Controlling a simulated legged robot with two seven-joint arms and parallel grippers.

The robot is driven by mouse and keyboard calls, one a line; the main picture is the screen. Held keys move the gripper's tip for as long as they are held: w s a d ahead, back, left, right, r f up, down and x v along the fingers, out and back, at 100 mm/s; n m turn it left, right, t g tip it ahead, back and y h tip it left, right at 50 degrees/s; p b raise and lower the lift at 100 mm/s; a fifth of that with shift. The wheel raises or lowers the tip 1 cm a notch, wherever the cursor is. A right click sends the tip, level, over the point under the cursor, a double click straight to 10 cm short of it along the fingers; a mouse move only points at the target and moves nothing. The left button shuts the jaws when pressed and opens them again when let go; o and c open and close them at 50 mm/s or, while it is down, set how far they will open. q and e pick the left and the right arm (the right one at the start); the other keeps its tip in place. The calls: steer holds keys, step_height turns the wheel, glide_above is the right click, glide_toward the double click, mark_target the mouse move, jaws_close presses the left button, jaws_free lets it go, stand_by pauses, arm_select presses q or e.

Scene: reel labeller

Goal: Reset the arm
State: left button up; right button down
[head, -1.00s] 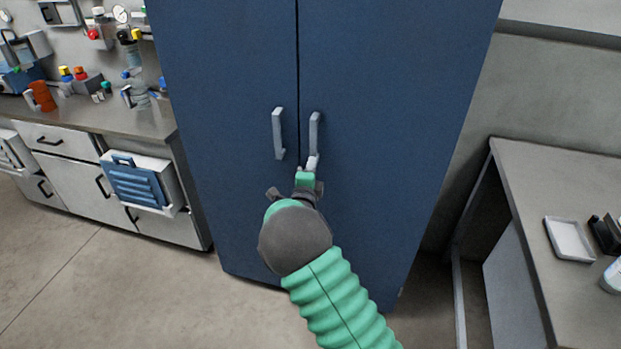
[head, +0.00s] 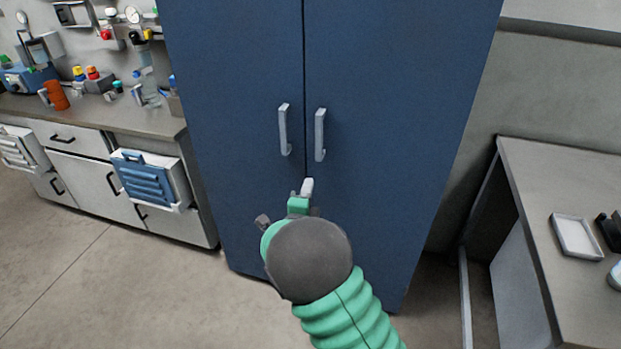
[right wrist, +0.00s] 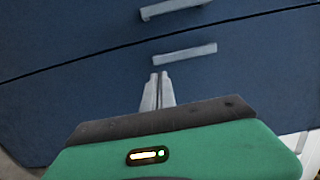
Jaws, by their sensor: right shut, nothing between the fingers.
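My right arm (head: 340,305) reaches in from the bottom of the head view, with a green sleeve and a dark grey joint. My right gripper (head: 307,186) is shut and empty, in front of a tall blue cabinet (head: 400,120), just below its two grey handles. The left handle (head: 284,130) and right handle (head: 320,134) stand upright beside the seam of the closed doors. In the right wrist view the fingertips (right wrist: 159,77) are together, apart from the nearer handle (right wrist: 185,54). My left gripper is not in view.
A workbench (head: 150,122) with bottles, a red-orange cup (head: 55,95) and other items stands at left. A blue slatted holder (head: 142,178) hangs on its front. At right is a grey table (head: 560,180) with a small tray (head: 577,237). The floor between is clear.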

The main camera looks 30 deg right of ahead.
steer(key=s+a+f+n+g+y+p, duration=0.1)
steer(key=s+a+n+g+y+p, duration=0.1)
steer(key=s+a+n+y+p, duration=0.45)
steer(key=s+a+f+n+g+y+p, duration=0.1)
steer(key=s+a+n+g+y, duration=0.2)
steer(key=a+n, duration=0.6)
arm_select(q)
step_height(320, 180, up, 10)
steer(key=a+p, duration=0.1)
steer(key=p, duration=0.1)
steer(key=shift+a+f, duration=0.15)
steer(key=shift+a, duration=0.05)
arm_select(e)
steer(key=s+a+n+g+y, duration=0.1)
steer(key=s+n+g, duration=0.1)
steer(key=s+n, duration=0.3)
steer(key=s+a+f+n+g+y, duration=0.1)
steer(key=s+n, duration=0.5)
steer(key=s, duration=0.6)
steer(key=shift+s+a+g+y, duration=0.4)
steer(key=shift+a+g, duration=0.25)
steer(key=shift+g, duration=0.55)
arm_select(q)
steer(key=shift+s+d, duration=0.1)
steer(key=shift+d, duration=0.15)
arm_select(e)
steer(key=shift+d, duration=0.25)
